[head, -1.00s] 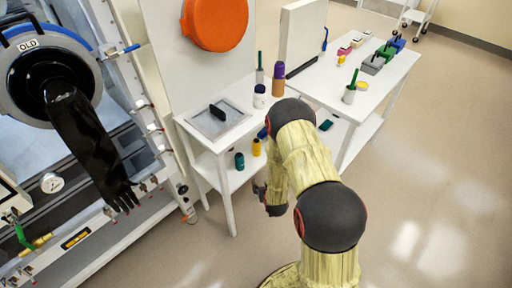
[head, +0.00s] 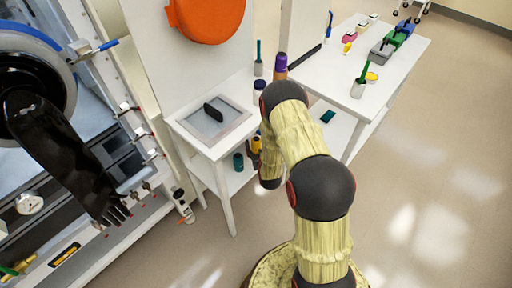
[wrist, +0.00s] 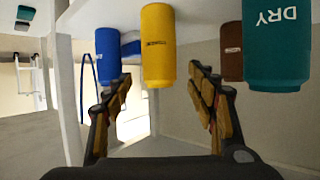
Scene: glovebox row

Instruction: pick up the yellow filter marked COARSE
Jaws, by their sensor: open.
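The yellow filter (wrist: 157,60) hangs from the top of the inverted wrist view, standing on the white lower shelf. Its small dark marking is too small to read. My gripper (wrist: 160,76) is open, with one finger on each side of the yellow filter's line and the filter ahead of the fingertips; I cannot tell if they touch. In the head view the yellow filter (head: 256,144) shows on the lower shelf beside my arm, which hides most of the gripper.
A teal filter marked DRY (wrist: 277,45) stands close on the right, with a brown one (wrist: 232,58) behind. A blue one (wrist: 108,55) is left of the yellow. A white table leg (wrist: 70,100) rises at left. The upper tabletop (head: 185,118) overhangs the shelf.

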